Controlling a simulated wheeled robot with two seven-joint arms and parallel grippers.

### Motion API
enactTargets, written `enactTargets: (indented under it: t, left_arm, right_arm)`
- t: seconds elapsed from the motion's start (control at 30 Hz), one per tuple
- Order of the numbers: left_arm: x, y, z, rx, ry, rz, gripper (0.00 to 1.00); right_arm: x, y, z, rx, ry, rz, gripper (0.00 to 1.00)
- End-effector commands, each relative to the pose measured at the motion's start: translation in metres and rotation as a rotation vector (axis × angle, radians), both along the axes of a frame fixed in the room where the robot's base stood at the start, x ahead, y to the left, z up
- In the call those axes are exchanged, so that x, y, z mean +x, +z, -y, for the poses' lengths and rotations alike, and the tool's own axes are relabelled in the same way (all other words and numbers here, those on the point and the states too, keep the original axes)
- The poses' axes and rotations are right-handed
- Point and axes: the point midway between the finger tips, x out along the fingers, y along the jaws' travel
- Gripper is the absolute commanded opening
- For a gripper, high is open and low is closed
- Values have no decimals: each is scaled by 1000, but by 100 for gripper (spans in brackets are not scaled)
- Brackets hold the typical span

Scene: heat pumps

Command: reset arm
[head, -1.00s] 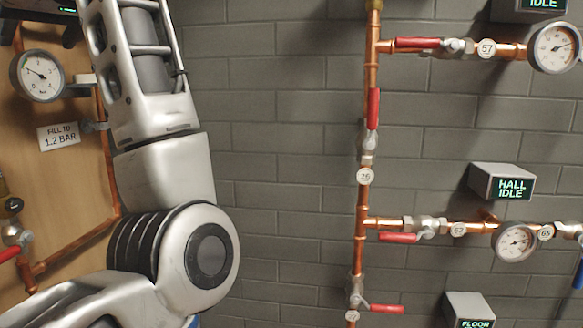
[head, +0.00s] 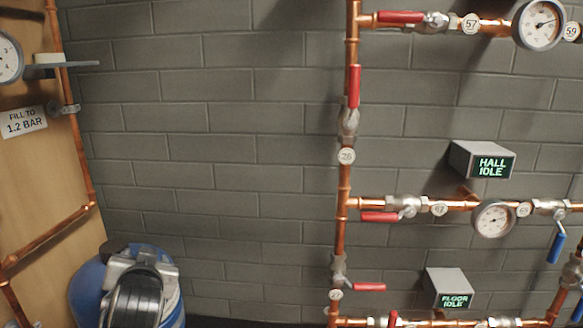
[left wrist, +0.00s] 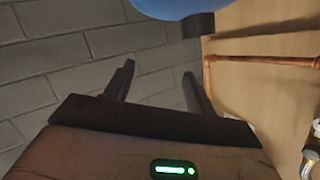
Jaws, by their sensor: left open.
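My left gripper (left wrist: 158,69) shows in the left wrist view with its two dark fingers spread apart and nothing between them. Its fingers point towards the grey block wall (left wrist: 50,60) and a blue rounded tank (left wrist: 165,8). In the head view, a silver and black part of my left arm (head: 135,290) is low at the left, in front of the blue tank (head: 88,290). The left fingers do not show in the head view. My right arm and gripper are not in view.
Copper pipes (head: 341,220) with red-handled valves, a gauge (head: 493,219) and display boxes reading HALL IDLE (head: 482,160) and FLOOR IDLE (head: 447,289) fill the right side. A wooden panel (head: 45,180) stands left. Bare wall lies between.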

Motion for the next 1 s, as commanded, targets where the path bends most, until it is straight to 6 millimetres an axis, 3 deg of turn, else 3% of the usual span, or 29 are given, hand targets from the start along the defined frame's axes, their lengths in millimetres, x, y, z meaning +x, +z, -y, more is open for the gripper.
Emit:
enactTargets:
  t: [0.03,0.2,0.3,0.4,0.5,0.6,0.87,0.93,1.0]
  left_arm:
    - [-19,-38,13,-14,-68,-38,55]
    - [-94,-129,64,-142,-283,-122,55]
    - [-148,-166,93,-252,-380,-171,55]
    - [-198,-189,117,-365,-445,-210,55]
    - [-234,-199,133,-454,-477,-236,55]
    - [-255,-203,142,-510,-492,-251,55]
    - [-262,-204,145,-532,-495,-254,55]
    - [-262,-204,145,-531,-495,-254,36]
    - [-262,-205,145,-531,-495,-254,36]
  right_arm:
    - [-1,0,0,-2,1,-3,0]
    - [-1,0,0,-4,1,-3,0]
    - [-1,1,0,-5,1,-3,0]
    - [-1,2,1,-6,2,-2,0]
    - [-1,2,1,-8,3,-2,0]
    - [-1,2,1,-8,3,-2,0]
    - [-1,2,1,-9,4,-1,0]
    - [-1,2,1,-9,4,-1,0]
    - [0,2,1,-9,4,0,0]
